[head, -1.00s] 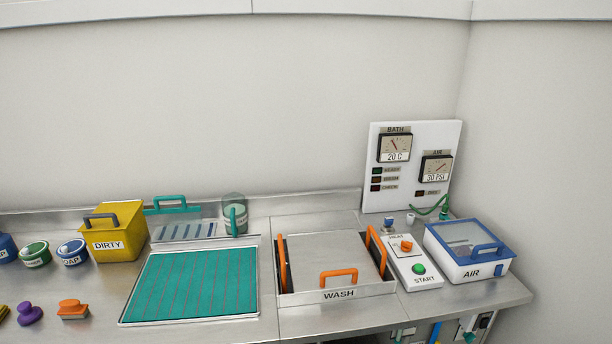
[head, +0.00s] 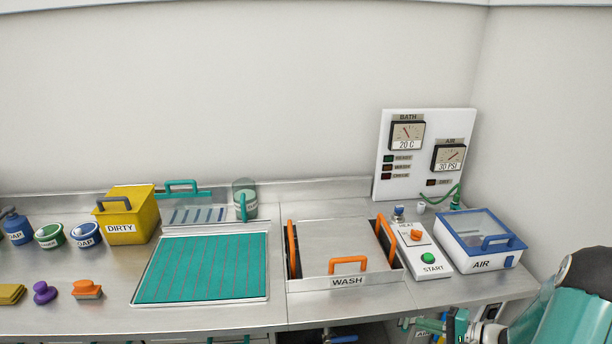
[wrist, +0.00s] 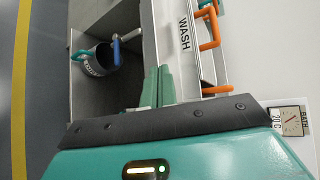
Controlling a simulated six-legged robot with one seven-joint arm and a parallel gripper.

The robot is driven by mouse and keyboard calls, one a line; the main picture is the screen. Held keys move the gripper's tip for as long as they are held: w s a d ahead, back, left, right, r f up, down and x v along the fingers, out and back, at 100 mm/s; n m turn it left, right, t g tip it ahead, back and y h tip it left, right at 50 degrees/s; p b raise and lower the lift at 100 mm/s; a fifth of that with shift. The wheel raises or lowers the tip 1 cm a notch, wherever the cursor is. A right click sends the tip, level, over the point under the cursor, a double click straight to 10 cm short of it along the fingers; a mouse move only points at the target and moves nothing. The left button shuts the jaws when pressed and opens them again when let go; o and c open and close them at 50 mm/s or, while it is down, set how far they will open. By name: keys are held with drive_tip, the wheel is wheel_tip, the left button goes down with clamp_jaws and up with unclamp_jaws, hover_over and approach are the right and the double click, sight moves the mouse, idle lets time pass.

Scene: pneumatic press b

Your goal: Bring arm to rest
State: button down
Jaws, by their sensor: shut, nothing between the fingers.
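My gripper (head: 430,325) shows at the bottom right of the head view, low in front of the counter's front edge. In the wrist view its two green fingers (wrist: 158,87) are together, with nothing between them. They point toward the front of the wash station, apart from its orange handle (wrist: 209,31). My teal arm reaches in from the right edge of the head view. The wash basin (head: 345,281) has a closed lid and orange handles.
The air box (head: 482,264) and start panel (head: 428,266) stand right of the wash basin. The green mat (head: 203,267) and yellow dirty bin (head: 128,232) are to the left. A grey jug (wrist: 97,60) stands in an open bay under the counter, beside a blue-handled valve (wrist: 116,50).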

drive_tip(key=s+a+r+n+g+h, duration=0.2)
drive_tip(key=s+a+r+n+g, duration=0.2)
drive_tip(key=a+r, duration=0.4)
drive_tip(key=s+a+r+n+g+h, duration=0.2)
drive_tip(key=s+a+r+n+g, duration=0.1)
drive_tip(key=a+r, duration=0.45)
drive_tip(key=s+a+r+n+t+h, duration=0.3)
drive_tip(key=s+r+h, duration=0.3)
drive_tip(key=s+r, duration=0.6)
drive_tip(key=shift+a+n+h, duration=0.4)
drive_tip(key=shift+a, duration=0.1)
drive_tip(key=shift+d, duration=0.15)
idle(2.3)
